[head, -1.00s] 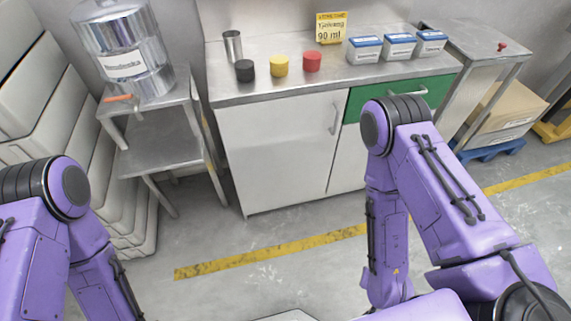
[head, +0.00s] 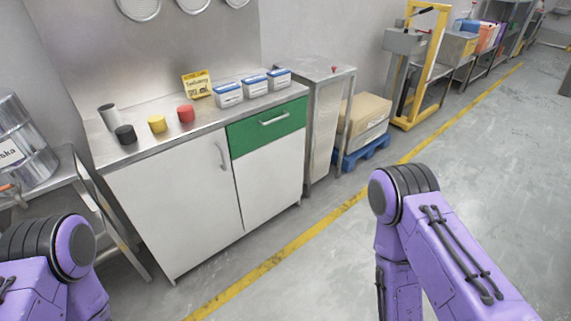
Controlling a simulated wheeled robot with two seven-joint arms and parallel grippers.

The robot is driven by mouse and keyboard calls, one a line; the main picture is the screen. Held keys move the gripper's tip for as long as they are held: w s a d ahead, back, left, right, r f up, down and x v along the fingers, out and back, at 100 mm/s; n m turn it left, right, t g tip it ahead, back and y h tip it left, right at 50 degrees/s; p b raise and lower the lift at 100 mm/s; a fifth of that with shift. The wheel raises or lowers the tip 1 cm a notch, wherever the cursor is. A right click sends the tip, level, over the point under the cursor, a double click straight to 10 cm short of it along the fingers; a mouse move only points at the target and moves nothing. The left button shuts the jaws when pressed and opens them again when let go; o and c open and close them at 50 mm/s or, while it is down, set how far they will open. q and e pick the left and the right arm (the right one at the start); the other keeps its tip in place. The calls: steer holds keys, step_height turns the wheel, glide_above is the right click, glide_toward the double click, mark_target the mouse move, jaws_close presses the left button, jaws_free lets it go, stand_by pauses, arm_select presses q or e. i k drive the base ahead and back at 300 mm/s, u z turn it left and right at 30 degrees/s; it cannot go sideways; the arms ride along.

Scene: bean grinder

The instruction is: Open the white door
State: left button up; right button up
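The white door (head: 180,205) is on the left front of the metal-topped cabinet and looks closed. Its vertical handle (head: 220,156) is near its upper right edge. A second white panel (head: 268,182) sits to its right, under a green drawer front (head: 262,132) with a horizontal handle (head: 273,118). My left arm shows at the lower left and my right arm at the lower right, both apart from the cabinet. Neither gripper is in view.
Black (head: 126,134), yellow (head: 157,123) and red (head: 186,113) lidded items, a metal cup (head: 108,116), blue-white boxes (head: 228,95) and a yellow sign (head: 197,84) stand on the counter (head: 145,146). A metal side table (head: 62,178) is left. Floor in front is clear.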

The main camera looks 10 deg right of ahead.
mark_target(181, 200)
steer(key=z, duration=0.45)
steer(key=i, duration=0.7)
steer(key=z, duration=0.25)
